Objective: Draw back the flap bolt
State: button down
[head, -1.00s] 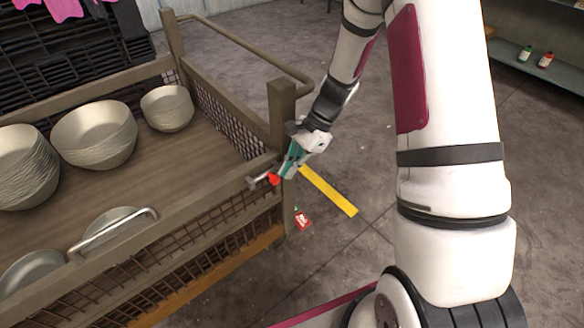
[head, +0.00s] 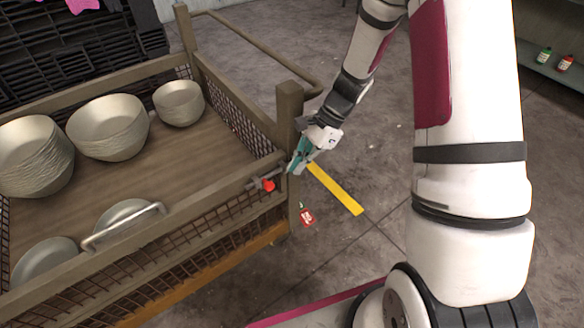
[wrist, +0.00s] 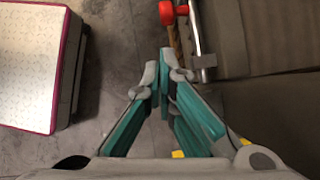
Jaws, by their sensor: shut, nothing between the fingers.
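The flap bolt is a silver rod (wrist: 197,35) with a red knob (head: 268,185), on the top rail of the crate's front flap (head: 200,224), close to the corner post (head: 290,112). The knob also shows at the top edge of the wrist view (wrist: 172,14), with a grey bracket (wrist: 203,61) by the rod. My gripper (head: 291,167) is at the post, right of the knob. In the wrist view its fingertips (wrist: 163,62) are together and empty, with a visible gap to the knob. Whether the rod's end is clear of the post I cannot tell.
The crate holds stacked bowls (head: 108,125) and round metal pieces by a flap handle (head: 125,228). A yellow strip (head: 336,190) lies on the floor. Open floor lies right of the crate.

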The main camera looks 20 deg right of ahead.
jog(key=p+v, duration=0.2)
jog(key=v, duration=0.6)
jog(key=shift+r, duration=0.45)
jog(key=s+a+r+n+h, duration=0.1)
jog(key=s+a+r+n, duration=0.1)
jog(key=s+r+n, duration=0.35)
jog(key=s+a+r+n+h, duration=0.25)
jog(key=s+r, duration=0.45)
jog(key=r, duration=0.4)
jog(key=s+d+r+n+t+h, duration=0.15)
jog(key=s+n, duration=0.25)
jog(key=s, duration=0.6)
jog(key=s+r+n+h, duration=0.2)
jog(key=s+r+n, duration=0.15)
jog(key=s, duration=0.55)
notch_tip(320, 180, up, 21)
jog(key=t+p, duration=0.3)
jog(key=p, duration=1.7)
jog(key=shift+n+t+y, duration=0.3)
jog(key=shift+n+t, duration=0.05)
